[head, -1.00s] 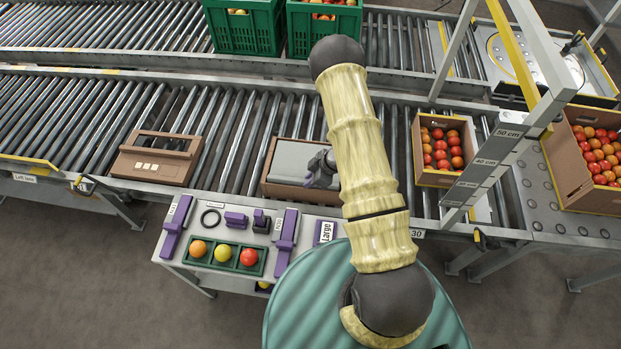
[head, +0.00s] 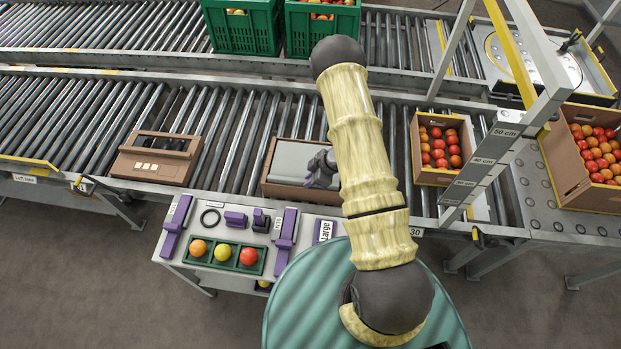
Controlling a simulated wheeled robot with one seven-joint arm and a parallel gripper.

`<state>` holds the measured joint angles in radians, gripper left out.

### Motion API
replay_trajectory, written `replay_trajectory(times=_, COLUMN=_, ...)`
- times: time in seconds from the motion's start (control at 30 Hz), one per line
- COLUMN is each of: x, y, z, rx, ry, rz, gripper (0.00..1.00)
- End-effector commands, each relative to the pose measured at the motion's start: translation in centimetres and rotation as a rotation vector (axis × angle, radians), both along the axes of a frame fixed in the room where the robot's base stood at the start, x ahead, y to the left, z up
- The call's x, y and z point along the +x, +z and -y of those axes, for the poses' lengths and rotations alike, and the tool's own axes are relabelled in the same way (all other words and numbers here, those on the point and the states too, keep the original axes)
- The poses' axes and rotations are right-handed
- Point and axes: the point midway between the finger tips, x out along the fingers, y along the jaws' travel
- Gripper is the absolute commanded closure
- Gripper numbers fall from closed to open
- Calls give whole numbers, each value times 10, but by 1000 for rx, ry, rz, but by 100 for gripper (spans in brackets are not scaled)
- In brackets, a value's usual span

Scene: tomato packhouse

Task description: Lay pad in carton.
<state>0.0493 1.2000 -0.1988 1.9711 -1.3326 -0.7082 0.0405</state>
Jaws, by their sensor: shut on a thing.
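The pad (head: 293,160) is a flat grey sheet. It lies within the outline of the brown open carton (head: 284,192) on the near roller conveyor, with the carton's left and front walls showing around it. My gripper (head: 318,174) is at the pad's right part, shut on it. The fingertips are small and partly hidden. My arm covers the right side of the carton, so I cannot tell how the pad sits there or how far down it is.
A brown box with dark slots (head: 152,166) stands to the left on the rollers. A carton of tomatoes (head: 432,178) stands right of my arm, near a measuring frame (head: 497,140). A tool bench (head: 209,279) is in front. Green crates (head: 243,33) stand behind.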

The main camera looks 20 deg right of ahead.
Motion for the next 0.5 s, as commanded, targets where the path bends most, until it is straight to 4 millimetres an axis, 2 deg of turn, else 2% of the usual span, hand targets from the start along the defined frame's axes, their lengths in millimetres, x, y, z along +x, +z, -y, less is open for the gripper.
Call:
replay_trajectory(times=0.47, x=-1, y=-5, z=1, rx=-7, ry=-1, rz=-8, gripper=100)
replay_trajectory(times=0.5, x=-1, y=-5, z=1, rx=-7, ry=-1, rz=-8, gripper=81)
